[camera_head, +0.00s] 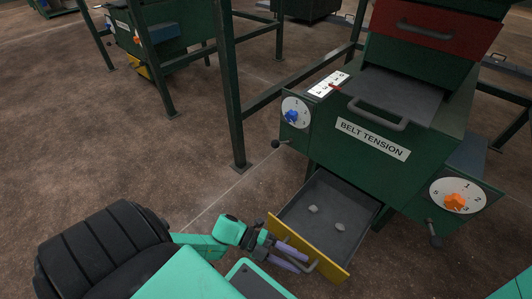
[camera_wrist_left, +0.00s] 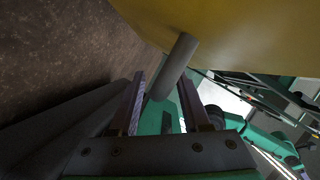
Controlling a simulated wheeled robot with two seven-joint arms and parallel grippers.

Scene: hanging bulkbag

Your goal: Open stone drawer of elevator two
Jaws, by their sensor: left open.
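The stone drawer (camera_head: 328,210) at the foot of the green elevator machine (camera_head: 385,125) stands pulled out. Its grey tray holds two small stones (camera_head: 326,216), and its front is yellow (camera_head: 303,249). My left gripper (camera_head: 291,254) is at the drawer's handle (camera_head: 311,267), in front of the yellow face. In the left wrist view the grey handle bar (camera_wrist_left: 174,65) reaches between the open fingers (camera_wrist_left: 163,98), below the yellow front (camera_wrist_left: 240,35). I cannot tell whether the fingers touch the handle. My right gripper is not in view.
The machine carries a "BELT TENSION" label, a dial with a blue knob (camera_head: 291,116) and a dial with an orange knob (camera_head: 455,201). A red drawer (camera_head: 425,33) sits above. Green posts (camera_head: 229,85) stand to the left. Brown floor (camera_head: 185,145) is clear left of the drawer.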

